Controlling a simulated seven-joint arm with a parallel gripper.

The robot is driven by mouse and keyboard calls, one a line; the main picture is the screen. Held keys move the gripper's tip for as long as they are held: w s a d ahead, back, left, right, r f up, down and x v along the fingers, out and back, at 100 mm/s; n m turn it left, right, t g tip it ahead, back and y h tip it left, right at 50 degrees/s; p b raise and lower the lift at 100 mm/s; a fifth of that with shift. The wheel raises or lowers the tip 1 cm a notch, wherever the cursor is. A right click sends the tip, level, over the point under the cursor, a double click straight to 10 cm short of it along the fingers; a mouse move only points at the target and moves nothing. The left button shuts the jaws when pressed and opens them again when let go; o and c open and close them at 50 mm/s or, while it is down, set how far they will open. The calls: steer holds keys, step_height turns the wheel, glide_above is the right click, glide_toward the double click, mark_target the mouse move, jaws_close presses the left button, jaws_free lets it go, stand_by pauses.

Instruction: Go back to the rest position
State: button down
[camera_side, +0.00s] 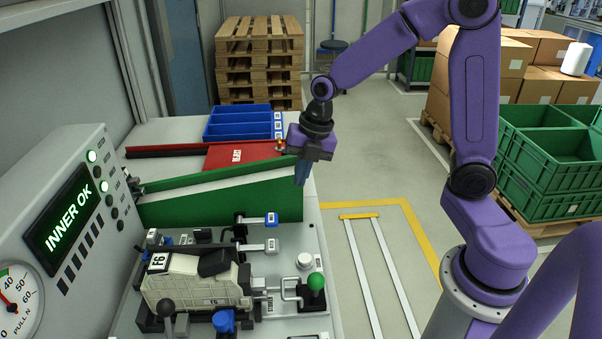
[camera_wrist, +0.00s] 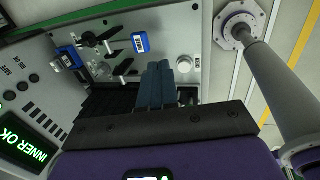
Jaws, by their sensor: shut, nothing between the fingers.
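My gripper (camera_side: 301,180) hangs above the right side of the bench, in front of the green sloped chute (camera_side: 230,207). Its blue fingers are together with nothing between them. In the wrist view the gripper (camera_wrist: 162,68) points down over the grey fixture plate (camera_wrist: 188,28), its fingertips apart from the blue-capped clamp (camera_wrist: 140,42). In the side view a pale grey housing (camera_side: 195,285) sits in the fixture below and left of my gripper. The fixture plate (camera_side: 300,243) carries blue-handled clamps (camera_side: 271,219) and a green-knobbed lever (camera_side: 316,282).
A panel (camera_side: 68,215) reading "INNER OK" stands at left. Blue bins (camera_side: 240,122) and a red tray (camera_side: 240,154) lie behind the chute. Pallets (camera_side: 258,60), cartons (camera_side: 507,70) and green crates (camera_side: 555,160) stand beyond. The floor right of the bench is open, with rails (camera_side: 368,270).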

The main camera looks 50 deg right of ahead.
stand_by(0.4)
steer(key=s+a+r+m+g+h, duration=0.1)
steer(key=s+r+m, duration=0.1)
steer(key=s+m, duration=1.2)
steer(key=s, duration=1)
steer(key=shift+a+r+g+h, duration=0.2)
steer(key=shift+r+g+h, duration=0.1)
steer(key=shift+g, duration=0.1)
